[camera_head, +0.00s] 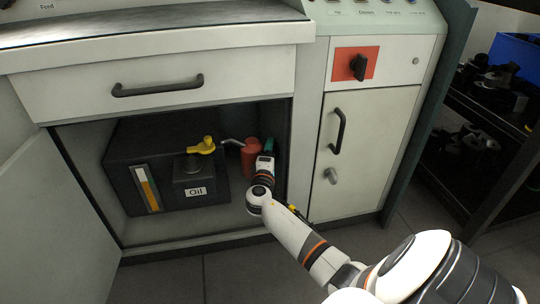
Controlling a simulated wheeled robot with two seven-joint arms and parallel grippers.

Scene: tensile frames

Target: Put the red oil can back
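The red oil can (250,151) is inside the open lower cabinet, at the right of the black oil tank (140,150). Its thin grey spout points left towards the yellow valve on the tank. My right arm reaches into the cabinet from the lower right. My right gripper (265,163) is right beside the can and partly covers its right side. The fingers are hidden, so I cannot tell whether they grip the can. The can's base is partly hidden too. My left gripper is not in view.
The cabinet door (55,230) stands open at the left. A green object (269,145) shows behind my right gripper, near the cabinet's right wall. A closed drawer (160,85) is above the opening. A closed door (365,150) is to the right. Dark shelves (480,140) stand farther right.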

